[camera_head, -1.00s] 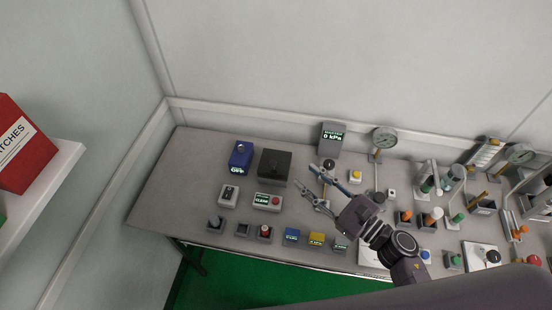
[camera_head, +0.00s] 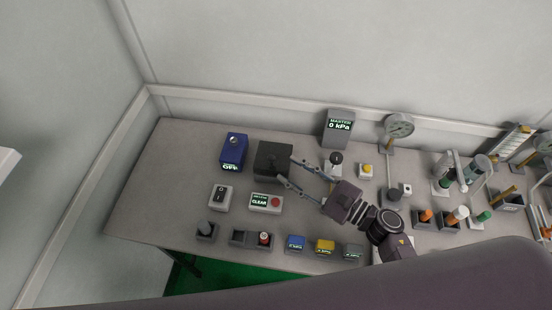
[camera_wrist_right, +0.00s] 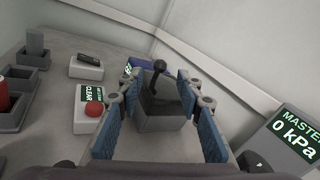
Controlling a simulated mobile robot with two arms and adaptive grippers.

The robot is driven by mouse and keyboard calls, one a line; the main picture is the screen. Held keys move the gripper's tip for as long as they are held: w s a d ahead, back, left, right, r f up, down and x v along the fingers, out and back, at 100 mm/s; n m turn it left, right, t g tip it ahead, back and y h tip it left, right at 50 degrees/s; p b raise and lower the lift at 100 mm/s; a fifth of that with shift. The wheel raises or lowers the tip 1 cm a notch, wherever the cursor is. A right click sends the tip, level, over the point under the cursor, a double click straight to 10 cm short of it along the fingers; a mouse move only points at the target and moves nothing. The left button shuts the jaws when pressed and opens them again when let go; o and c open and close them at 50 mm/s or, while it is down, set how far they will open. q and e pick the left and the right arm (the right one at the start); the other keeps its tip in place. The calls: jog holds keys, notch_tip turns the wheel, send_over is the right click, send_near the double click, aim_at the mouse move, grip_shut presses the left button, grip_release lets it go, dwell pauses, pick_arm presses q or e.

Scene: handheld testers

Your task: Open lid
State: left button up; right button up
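A dark grey box with a lid (camera_head: 273,160) stands on the table, left of the middle in the head view. In the right wrist view the box (camera_wrist_right: 160,122) sits ahead, between the finger pads, and a black knob (camera_wrist_right: 159,66) stands up from its top. The lid looks closed. My right gripper (camera_head: 287,170) is open, its two fingers spread and pointing left at the box's right side. Its blue pads also show in the right wrist view (camera_wrist_right: 160,100), one on each side of the box. I cannot tell whether they touch it. My left gripper is out of view.
A blue tester (camera_head: 234,150) stands just left of the box. A CLEAR panel with a red button (camera_head: 266,203) and a switch box (camera_head: 220,197) lie in front. The MASTER display (camera_head: 339,127) and gauge (camera_head: 398,127) stand behind right. The table's left end is bare.

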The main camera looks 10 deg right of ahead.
aim_at(276, 168)
jog(key=p+x, duration=0.1)
jog(key=x, duration=0.4)
jog(key=shift+w+a, duration=0.25)
jog(key=shift+a, duration=0.05)
grip_shut()
